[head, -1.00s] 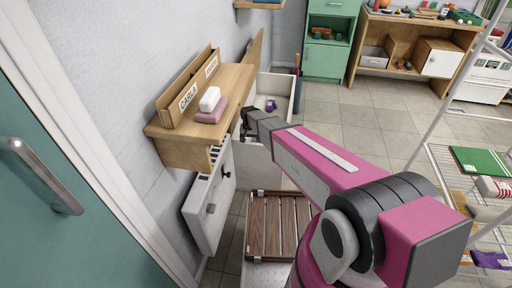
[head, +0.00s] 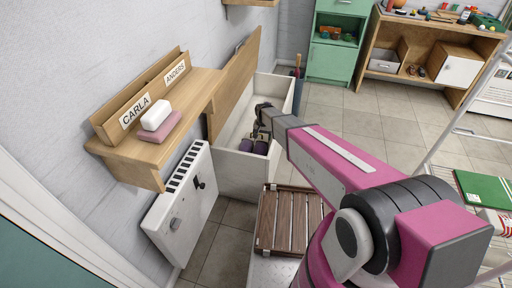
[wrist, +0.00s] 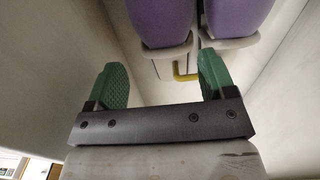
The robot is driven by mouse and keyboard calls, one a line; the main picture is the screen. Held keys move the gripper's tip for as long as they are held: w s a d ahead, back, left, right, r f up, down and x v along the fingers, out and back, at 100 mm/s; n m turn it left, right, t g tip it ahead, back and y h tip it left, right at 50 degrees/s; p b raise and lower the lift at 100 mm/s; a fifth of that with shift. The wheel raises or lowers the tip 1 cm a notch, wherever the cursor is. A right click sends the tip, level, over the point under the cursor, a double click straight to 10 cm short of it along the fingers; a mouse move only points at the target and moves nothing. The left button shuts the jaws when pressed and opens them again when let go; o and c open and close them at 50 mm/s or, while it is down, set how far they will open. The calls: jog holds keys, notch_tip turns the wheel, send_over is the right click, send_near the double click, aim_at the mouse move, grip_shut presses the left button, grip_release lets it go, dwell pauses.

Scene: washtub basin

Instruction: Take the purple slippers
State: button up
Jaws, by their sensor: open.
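The purple slippers, left one (head: 246,145) and right one (head: 261,147), sit side by side at the near end of the white basin (head: 228,172). In the wrist view the left slipper (wrist: 160,20) and right slipper (wrist: 236,17) show large at the top, with pale soles. My gripper (head: 262,132) is inside the basin, close by the slippers, and partly hides the space behind them. In the wrist view its green-padded fingers (wrist: 162,85) are spread apart with nothing between them. The slippers lie beyond the fingertips; I cannot tell the exact gap.
A wooden board (head: 232,85) stands along the basin's left side. A wooden shelf (head: 190,90) with name signs and a pink-and-white block (head: 158,120) juts from the left wall. A slatted wooden rack (head: 288,222) lies in front. A yellow hooked piece (wrist: 186,74) shows near the slippers.

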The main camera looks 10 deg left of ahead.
aim_at(261, 143)
jog(key=f, duration=0.8)
jog(key=shift+s+a+f, duration=0.1)
jog(key=shift+s+a, duration=0.2)
jog(key=shift+s, duration=0.05)
jog(key=c, duration=0.7)
